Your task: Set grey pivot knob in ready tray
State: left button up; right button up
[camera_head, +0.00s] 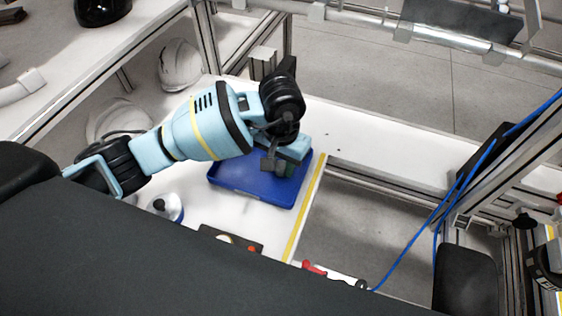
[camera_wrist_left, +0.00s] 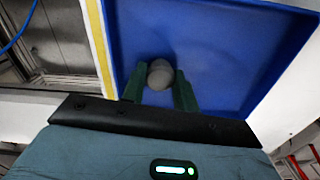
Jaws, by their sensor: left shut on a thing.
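The grey pivot knob (camera_wrist_left: 160,74) shows in the left wrist view as a small rounded grey piece between the two dark green fingers of my left gripper (camera_wrist_left: 160,92). My left gripper is shut on it. Behind the knob lies the floor of the blue tray (camera_wrist_left: 225,40). In the head view the blue tray (camera_head: 232,182) sits on the white bench, and my left gripper (camera_head: 285,170) is over its right part. The knob is hidden there by my gripper. I cannot tell whether the knob touches the tray floor. My right gripper is not in view.
A yellow strip (camera_head: 306,209) runs along the bench just right of the tray. White helmet shells (camera_head: 180,66) stand at the back left. A silver round item with a dark knob (camera_head: 168,207) and a dark plate (camera_head: 232,239) are in front. Blue cables (camera_head: 420,232) hang at right.

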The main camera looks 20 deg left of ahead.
aim_at(282, 165)
pick_arm(q)
jog(key=shift+f, duration=0.15)
jog(key=shift+f, duration=0.15)
jog(key=o, duration=1)
jog(key=shift+c, duration=0.2)
notch_tip(282, 165, up, 12)
jog(key=shift+r, duration=0.25)
